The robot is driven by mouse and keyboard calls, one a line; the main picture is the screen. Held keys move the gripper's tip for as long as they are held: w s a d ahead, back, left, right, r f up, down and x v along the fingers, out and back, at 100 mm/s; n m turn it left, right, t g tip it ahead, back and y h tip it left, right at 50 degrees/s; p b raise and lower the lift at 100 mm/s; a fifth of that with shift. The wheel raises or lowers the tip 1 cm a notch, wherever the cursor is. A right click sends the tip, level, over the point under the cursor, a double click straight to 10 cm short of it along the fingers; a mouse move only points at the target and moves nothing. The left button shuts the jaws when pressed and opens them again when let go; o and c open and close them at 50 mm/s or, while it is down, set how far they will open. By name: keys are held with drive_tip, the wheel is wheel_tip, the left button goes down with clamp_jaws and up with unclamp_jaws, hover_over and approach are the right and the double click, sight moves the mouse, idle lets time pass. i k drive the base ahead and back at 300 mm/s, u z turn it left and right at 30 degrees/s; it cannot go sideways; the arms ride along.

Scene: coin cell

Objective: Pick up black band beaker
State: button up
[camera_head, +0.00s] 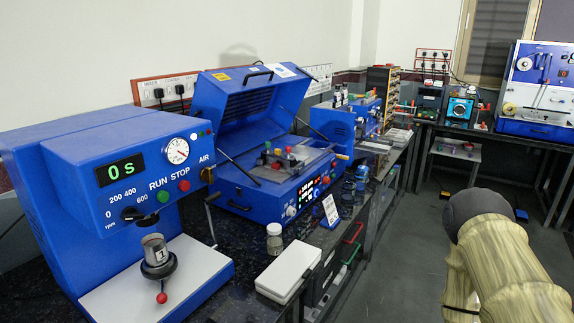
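A small beaker (154,250) stands upright in the black holder (158,268) of the blue mixer at the left. It looks grey with a brownish top, and a dark band on it is too small to make out clearly. A clear jar with a pale lid (274,240) stands on the bench right of the mixer; I see no black band on it. Part of my arm shows at the lower right, over the floor and well away from both vessels. My gripper is not in view.
The blue mixer (100,165) overhangs the beaker from above and behind. A white box (288,271) lies near the bench's front edge. A blue machine with a raised lid (250,100) stands beyond. The grey floor (395,260) right of the bench is mostly clear.

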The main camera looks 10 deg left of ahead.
sight(348, 188)
drive_tip(key=z, duration=2.05)
drive_tip(key=i, duration=1.4)
drive_tip(key=u, duration=3.2)
drive_tip(key=i, duration=0.2)
drive_tip(key=z, duration=0.1)
